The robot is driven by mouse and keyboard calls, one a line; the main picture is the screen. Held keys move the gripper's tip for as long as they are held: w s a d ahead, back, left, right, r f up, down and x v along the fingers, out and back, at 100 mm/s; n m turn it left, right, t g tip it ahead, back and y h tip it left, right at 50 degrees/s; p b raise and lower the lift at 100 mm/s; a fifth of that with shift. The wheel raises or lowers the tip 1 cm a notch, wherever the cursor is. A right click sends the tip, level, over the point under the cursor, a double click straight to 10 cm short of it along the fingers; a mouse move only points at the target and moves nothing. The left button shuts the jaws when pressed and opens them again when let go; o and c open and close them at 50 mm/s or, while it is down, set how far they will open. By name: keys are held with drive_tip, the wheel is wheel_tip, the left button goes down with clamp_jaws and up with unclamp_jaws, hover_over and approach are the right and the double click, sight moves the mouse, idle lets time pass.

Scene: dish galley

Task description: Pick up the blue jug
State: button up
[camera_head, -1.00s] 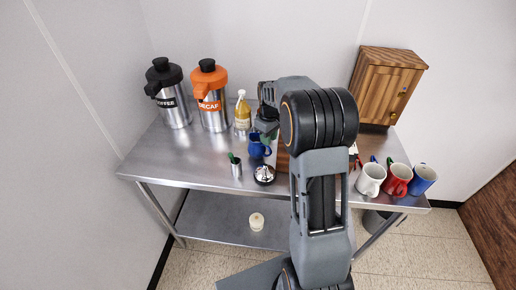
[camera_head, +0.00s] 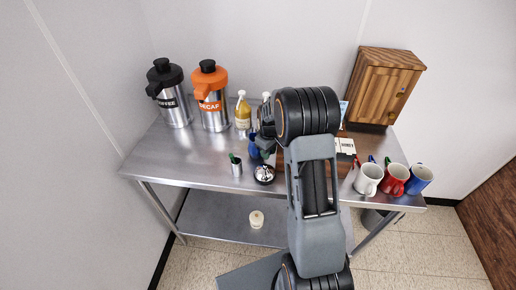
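The blue jug (camera_head: 253,149) stands on the steel table, left of my arm. Only part of it shows; my wrist and gripper cover its right side. My gripper (camera_head: 264,145) is at the jug, low beside or around its upper part. The fingers are small and mostly hidden behind my arm, so I cannot tell whether they touch the jug or are closed.
Left of the jug are a coffee urn (camera_head: 171,95), an orange-topped decaf urn (camera_head: 211,98) and a yellow bottle (camera_head: 242,112). In front are a steel cup (camera_head: 236,168) and a silver bell (camera_head: 264,174). Mugs (camera_head: 369,179) and a wooden cabinet (camera_head: 379,88) are at right.

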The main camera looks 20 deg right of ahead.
clamp_jaws()
drive_tip(key=shift+r, duration=0.25)
idle(0.4)
